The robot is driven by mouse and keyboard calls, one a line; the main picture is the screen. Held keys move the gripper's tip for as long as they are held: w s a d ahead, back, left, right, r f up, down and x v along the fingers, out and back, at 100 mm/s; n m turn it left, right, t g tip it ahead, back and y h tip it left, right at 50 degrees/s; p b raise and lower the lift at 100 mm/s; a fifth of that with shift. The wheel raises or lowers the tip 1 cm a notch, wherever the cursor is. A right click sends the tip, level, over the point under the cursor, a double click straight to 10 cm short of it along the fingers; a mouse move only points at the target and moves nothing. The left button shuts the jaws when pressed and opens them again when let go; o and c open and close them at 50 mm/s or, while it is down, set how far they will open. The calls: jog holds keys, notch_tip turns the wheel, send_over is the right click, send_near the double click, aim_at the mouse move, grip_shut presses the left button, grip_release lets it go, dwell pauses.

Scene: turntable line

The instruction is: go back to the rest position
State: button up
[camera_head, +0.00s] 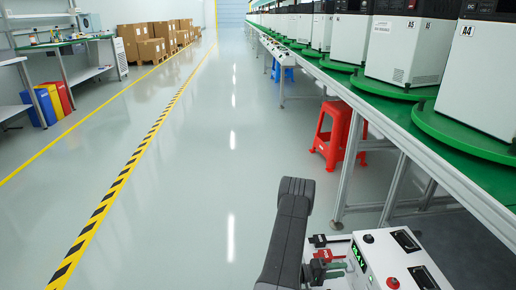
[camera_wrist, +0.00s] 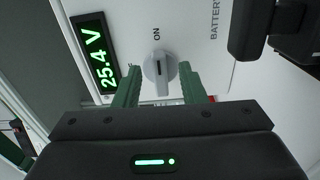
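My gripper (camera_wrist: 159,76) is open in the wrist view, its two green fingers spread to either side of a grey rotary knob (camera_wrist: 160,70). There is a gap between the knob and each finger. I cannot tell how deep the fingertips reach along it. The knob sits on a white panel (camera_wrist: 195,45) below the word ON. A display (camera_wrist: 95,55) beside it reads 25.4 V. In the head view, my dark arm (camera_head: 290,230) is low at the bottom centre, and my gripper (camera_head: 336,266) is partly visible beside the white panel (camera_head: 385,262).
A long line (camera_head: 400,115) with green turntables and white machines runs along the right. A red stool (camera_head: 335,135) stands under its edge. Cardboard boxes (camera_head: 150,48) and a workbench (camera_head: 60,42) are at the left. The grey floor (camera_head: 215,150) in the middle is clear.

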jog(key=shift+d+f, duration=0.1)
jog(key=shift+d, duration=0.75)
jog(key=shift+w+r+n, duration=0.1)
jog(key=shift+r+n, duration=0.1)
jog(key=shift+n, duration=0.95)
jog(key=shift+w+r+n, duration=0.1)
jog(key=shift+r+n, duration=0.05)
jog(key=shift+n, duration=1.05)
jog(key=shift+r+n, duration=0.2)
jog(key=shift+n, duration=0.95)
jog(key=shift+d, duration=0.1)
